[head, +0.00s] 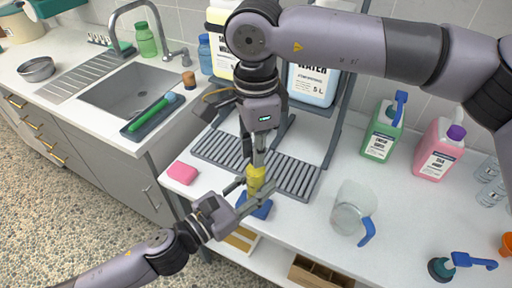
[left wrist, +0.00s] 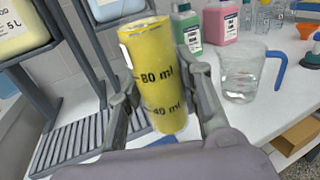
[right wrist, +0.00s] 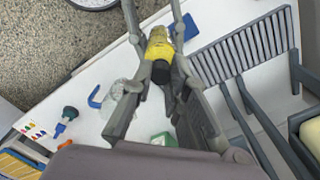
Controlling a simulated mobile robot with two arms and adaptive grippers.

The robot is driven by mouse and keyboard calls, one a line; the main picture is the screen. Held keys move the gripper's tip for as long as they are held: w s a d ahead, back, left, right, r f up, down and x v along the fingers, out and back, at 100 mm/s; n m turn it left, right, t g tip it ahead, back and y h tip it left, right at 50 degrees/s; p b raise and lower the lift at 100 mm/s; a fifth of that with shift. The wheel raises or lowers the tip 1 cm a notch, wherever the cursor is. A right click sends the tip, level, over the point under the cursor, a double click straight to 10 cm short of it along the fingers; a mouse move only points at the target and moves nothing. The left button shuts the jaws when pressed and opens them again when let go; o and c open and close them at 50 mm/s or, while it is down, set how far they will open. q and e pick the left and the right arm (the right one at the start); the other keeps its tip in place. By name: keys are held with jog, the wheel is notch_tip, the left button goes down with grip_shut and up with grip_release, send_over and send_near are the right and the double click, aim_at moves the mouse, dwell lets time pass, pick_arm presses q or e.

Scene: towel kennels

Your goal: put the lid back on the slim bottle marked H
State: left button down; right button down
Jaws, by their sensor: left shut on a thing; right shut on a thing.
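A slim yellow bottle (head: 255,178) with "80 ml" and "40 ml" marks stands about upright near the counter's front edge. No H is readable on it. My left gripper (head: 252,194) is shut on its body, with a finger on each side in the left wrist view, where the bottle (left wrist: 150,70) is large. My right gripper (head: 258,164) comes down from above to the bottle's top. In the right wrist view a dark piece (right wrist: 160,73), apparently the lid, sits between its fingertips at the end of the yellow bottle (right wrist: 158,45). Whether lid and bottle touch is unclear.
A blue pad (head: 260,208) lies by the bottle. A ribbed drain rack (head: 290,178) is behind it, a pink sponge (head: 182,172) to the left. A clear jug (head: 350,212) with a blue handle stands to the right. Green (head: 382,135) and pink (head: 437,150) containers stand farther back.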

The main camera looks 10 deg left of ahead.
dwell(0.3)
jog(key=c, duration=1.5)
grip_release()
notch_tip(320, 180, up, 12)
